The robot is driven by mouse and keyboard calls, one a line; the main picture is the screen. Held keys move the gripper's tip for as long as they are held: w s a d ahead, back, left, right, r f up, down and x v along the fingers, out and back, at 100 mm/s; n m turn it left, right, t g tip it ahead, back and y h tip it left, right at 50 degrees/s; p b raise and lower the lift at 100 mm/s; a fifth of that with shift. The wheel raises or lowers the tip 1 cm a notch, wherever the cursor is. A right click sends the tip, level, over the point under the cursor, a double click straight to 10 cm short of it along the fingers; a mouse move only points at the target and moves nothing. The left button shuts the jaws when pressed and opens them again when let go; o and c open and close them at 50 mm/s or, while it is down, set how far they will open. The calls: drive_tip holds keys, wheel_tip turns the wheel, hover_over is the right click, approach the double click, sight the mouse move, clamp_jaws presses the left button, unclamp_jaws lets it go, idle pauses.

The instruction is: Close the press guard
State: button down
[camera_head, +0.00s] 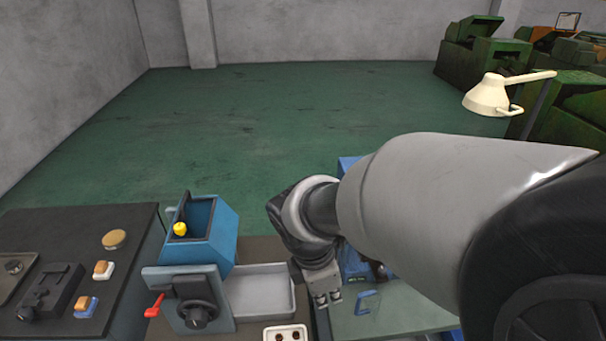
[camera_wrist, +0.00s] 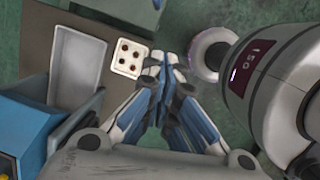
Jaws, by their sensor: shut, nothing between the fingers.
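The blue press (camera_head: 212,232) stands left of the centre in the head view, its top open with a yellow part (camera_head: 180,229) inside. A thin dark panel (camera_head: 183,210) stands upright at the left of the opening; I cannot tell for certain whether it is the guard. A grey front plate carries a black knob (camera_head: 197,313) and a red lever (camera_head: 155,306). My gripper (camera_head: 328,299) is shut and empty, to the right of the press and apart from it. In the wrist view its fingertips (camera_wrist: 160,57) meet; the blue press (camera_wrist: 30,120) is partly seen at lower left.
A grey tray (camera_head: 260,292) lies between press and gripper. A white block with holes (camera_head: 285,333) is close to my gripper; it also shows in the wrist view (camera_wrist: 130,60). A blue bracket (camera_head: 367,302) lies right of the gripper.

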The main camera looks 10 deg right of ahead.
drive_tip(key=w+d+f+n+b, duration=0.2)
drive_tip(key=w+d+f+b, duration=0.1)
drive_tip(key=f, duration=0.8)
drive_tip(key=shift+d, duration=0.9)
